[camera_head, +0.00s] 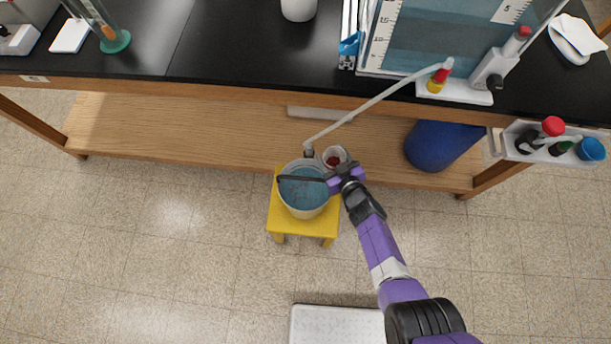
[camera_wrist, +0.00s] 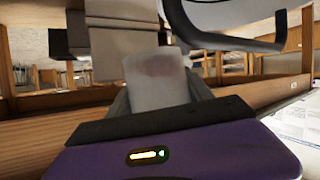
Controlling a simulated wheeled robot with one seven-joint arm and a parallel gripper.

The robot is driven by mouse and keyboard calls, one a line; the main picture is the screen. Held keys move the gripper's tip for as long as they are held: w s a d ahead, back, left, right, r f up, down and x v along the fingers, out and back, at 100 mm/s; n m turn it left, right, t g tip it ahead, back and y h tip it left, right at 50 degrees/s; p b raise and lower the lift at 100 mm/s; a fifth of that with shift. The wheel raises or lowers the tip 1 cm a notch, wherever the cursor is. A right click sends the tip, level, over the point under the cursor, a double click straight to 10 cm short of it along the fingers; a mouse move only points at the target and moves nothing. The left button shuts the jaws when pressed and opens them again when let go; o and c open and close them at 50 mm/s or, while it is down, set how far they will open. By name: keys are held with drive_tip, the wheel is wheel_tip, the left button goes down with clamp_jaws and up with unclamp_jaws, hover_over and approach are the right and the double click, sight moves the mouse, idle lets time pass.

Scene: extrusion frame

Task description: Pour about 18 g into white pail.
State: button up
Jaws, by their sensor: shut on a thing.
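The white pail (camera_head: 302,213) stands upright on a yellow stool (camera_head: 285,220) in the head view, with blue showing inside it and a dark bar across its mouth. A small whitish cup (camera_head: 334,155) with red contents is at the pail's upper right rim. My gripper (camera_head: 340,171) is shut on this cup. In the wrist view the cup (camera_wrist: 157,78) stands between the fingers, pale and translucent, with a faint reddish patch on its wall. I cannot tell whether the cup is over the rim or just beside it. The fingertips are partly hidden.
A white tube (camera_head: 375,100) slopes down from the bench to the pail's far rim, close to the cup. A wooden shelf (camera_head: 180,135) lies behind the stool. A blue bin (camera_head: 435,145) is on the right. The floor left of the stool is clear.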

drive_tip(key=shift+s+a+r, duration=0.15)
drive_tip(key=shift+r, duration=0.15)
drive_tip(key=shift+a+f+n+b, duration=0.2)
drive_tip(key=shift+n+b, duration=0.2)
drive_tip(key=shift+b, duration=0.15)
drive_tip(key=n+b, duration=0.1)
drive_tip(key=b, duration=0.3)
drive_tip(key=s+a+r+n+t+h+b, duration=0.1)
drive_tip(key=b, duration=0.2)
drive_tip(key=shift+a+r+h+b, duration=0.15)
drive_tip(key=shift+a+h+b, duration=0.15)
drive_tip(key=shift+b, duration=0.1)
drive_tip(key=shift+s+a+r+n+t+h+b, duration=0.2)
drive_tip(key=shift+r+n+t+h+b, duration=0.35)
drive_tip(key=shift+n+b, duration=1.1)
drive_tip(key=shift+s+a+r+n+t+h+b, duration=0.1)
drive_tip(key=shift+a+r+n+t+h+b, duration=0.25)
drive_tip(key=shift+n+t+b, duration=1.2)
drive_tip(key=shift+s+a+r+n+g+h+b, duration=0.25)
drive_tip(key=shift+r+n+b, duration=0.5)
drive_tip(key=shift+b, duration=1.75)
